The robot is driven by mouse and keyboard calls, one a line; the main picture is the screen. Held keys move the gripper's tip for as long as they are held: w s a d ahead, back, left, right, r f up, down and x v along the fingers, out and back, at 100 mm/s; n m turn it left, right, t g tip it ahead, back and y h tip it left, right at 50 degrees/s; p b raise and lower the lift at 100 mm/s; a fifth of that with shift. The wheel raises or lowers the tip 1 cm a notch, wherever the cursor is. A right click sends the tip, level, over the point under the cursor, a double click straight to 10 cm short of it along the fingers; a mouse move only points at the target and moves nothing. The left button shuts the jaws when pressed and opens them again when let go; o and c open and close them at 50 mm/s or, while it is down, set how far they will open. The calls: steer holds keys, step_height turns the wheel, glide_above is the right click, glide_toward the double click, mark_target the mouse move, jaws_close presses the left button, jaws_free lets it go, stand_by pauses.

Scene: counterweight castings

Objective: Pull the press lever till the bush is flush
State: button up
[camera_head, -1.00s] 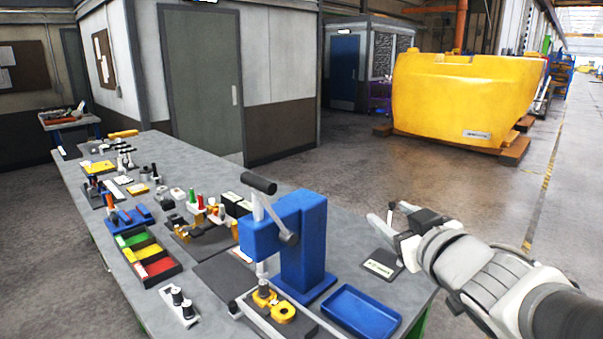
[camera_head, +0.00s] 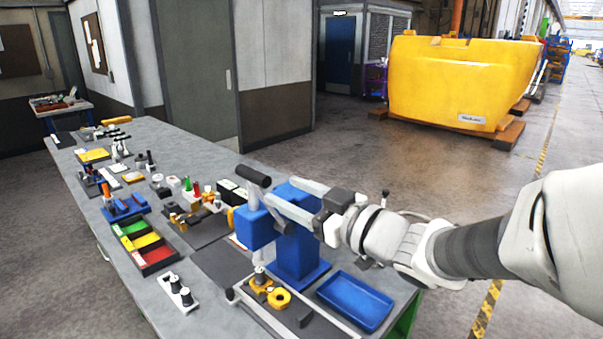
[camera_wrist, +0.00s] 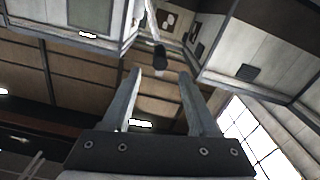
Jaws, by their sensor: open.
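The blue arbor press (camera_head: 300,252) stands at the near end of the grey bench. Its lever has a black handle (camera_head: 253,174), raised at the top left of the press. My gripper (camera_head: 284,193) is open and empty, its fingers pointing left toward the handle. In the wrist view the black handle (camera_wrist: 160,58) lies beyond and between the fingertips (camera_wrist: 160,76), not gripped. Under the ram, a yellow part (camera_head: 260,286) sits on the press base; the bush is too small to make out there. My fingers hide part of the press head and lever.
A blue tray (camera_head: 355,301) lies right of the press. A red, yellow and green bin (camera_head: 146,245) and a white stand with black knobs (camera_head: 177,292) are to the left. Other small parts crowd the bench behind. A yellow casting (camera_head: 460,85) stands on the floor beyond.

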mark_target(254, 176)
steer(key=x, duration=1)
steer(key=shift+p, duration=0.4)
jaws_close()
stand_by(0.8)
